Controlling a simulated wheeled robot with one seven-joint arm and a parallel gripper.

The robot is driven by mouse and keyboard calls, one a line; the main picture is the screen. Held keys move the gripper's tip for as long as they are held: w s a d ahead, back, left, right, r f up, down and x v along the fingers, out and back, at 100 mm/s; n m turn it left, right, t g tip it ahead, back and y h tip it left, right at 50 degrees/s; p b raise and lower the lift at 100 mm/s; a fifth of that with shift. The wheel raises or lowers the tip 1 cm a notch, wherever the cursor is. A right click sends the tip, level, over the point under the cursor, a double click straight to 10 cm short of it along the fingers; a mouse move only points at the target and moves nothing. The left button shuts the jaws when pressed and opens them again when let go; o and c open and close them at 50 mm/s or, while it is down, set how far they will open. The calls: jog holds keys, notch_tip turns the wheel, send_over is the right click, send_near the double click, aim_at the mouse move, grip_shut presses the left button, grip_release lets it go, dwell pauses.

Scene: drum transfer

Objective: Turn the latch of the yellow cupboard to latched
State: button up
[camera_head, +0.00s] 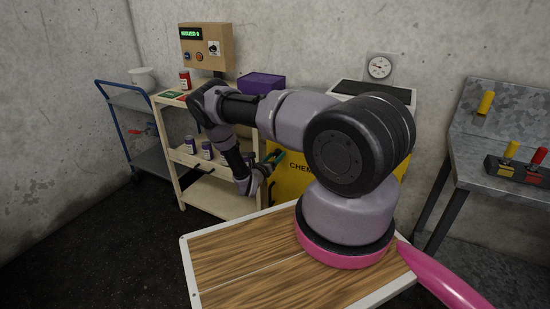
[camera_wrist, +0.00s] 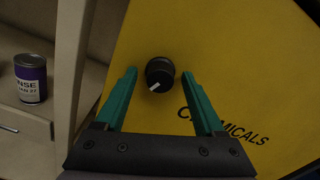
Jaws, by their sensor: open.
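The yellow cupboard (camera_head: 291,180) stands behind my arm, mostly hidden by it in the head view. In the wrist view its yellow front (camera_wrist: 240,60) fills the middle and right, with "CHEMICALS" lettering on it. The latch (camera_wrist: 160,74) is a round black knob with a white pointer mark, which points to the lower left in the wrist view. My gripper (camera_wrist: 161,82) has green fingers, open, one on each side of the knob with gaps between. I cannot tell how far the fingertips are from the door. In the head view my gripper (camera_head: 275,159) is at the cupboard's left part.
A cream shelf cart (camera_head: 220,203) stands close left of the cupboard, holding several purple-labelled cans. One can (camera_wrist: 30,78) shows in the wrist view. A purple box (camera_head: 262,82) is behind my arm. A grey metal bench (camera_head: 470,150) is at the right.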

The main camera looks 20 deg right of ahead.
grip_shut()
jog(key=shift+m, duration=0.3)
jog(key=m, duration=0.6)
jog(key=shift+a, duration=0.1)
jog(key=m, duration=0.6)
jog(key=shift+m, duration=0.3)
dwell(0.4)
grip_release()
